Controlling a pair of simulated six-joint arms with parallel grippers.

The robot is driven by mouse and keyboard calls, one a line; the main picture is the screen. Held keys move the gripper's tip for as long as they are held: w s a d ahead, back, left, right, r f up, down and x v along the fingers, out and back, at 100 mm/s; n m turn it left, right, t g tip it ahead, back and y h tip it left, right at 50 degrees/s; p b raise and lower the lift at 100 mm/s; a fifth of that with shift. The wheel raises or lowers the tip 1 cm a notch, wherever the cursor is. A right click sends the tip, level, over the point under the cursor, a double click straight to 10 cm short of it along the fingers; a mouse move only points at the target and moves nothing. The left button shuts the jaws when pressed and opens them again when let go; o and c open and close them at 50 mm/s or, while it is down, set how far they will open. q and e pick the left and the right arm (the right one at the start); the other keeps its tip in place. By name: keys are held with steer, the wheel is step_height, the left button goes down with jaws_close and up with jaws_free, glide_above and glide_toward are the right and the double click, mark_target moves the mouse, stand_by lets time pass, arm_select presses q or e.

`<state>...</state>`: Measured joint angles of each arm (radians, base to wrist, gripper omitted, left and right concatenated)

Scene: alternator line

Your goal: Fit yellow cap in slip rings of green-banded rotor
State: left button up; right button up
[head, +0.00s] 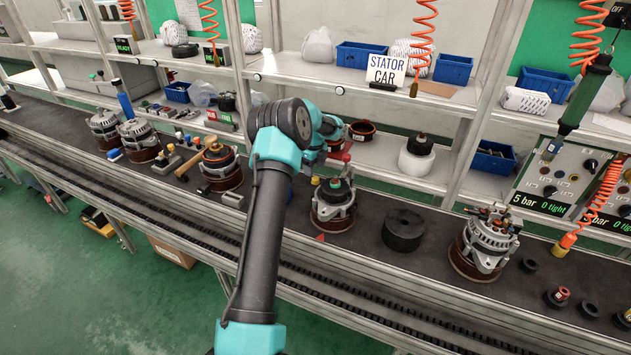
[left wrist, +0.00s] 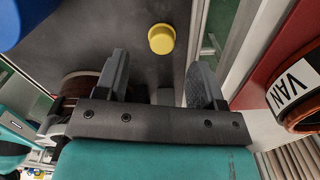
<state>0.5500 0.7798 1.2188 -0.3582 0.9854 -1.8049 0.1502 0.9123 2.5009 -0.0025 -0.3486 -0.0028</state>
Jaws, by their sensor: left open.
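A small yellow cap (left wrist: 161,39) lies on the dark bench surface in the left wrist view, just beyond my fingertips and roughly between their lines. It also shows as a small yellow spot in the head view (head: 315,181). My left gripper (left wrist: 158,72) is open and empty, fingers apart on either side. In the head view my arm partly hides it. Right of the cap stands an alternator housing (head: 333,212) with a dark rotor (head: 335,188) upright in it; a little green shows at its top, but I cannot tell surely whether it is a band. Slip rings are too small to make out.
A black cylinder (head: 402,230) and another alternator (head: 484,240) stand to the right. A copper-wound unit (head: 219,166) and a hammer (head: 190,163) are to the left. Blue bins stand on the shelf behind.

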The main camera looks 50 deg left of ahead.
mark_target(315, 178)
arm_select(q)
steer(key=shift+w+d+f, duration=0.1)
steer(key=shift+f, duration=1.2)
steer(key=shift+w+f, duration=0.1)
steer(key=shift+f, duration=1.2)
steer(key=c, duration=1)
steer(key=shift+r, duration=0.15)
step_height(315, 178, up, 10)
steer(key=shift+d, duration=0.1)
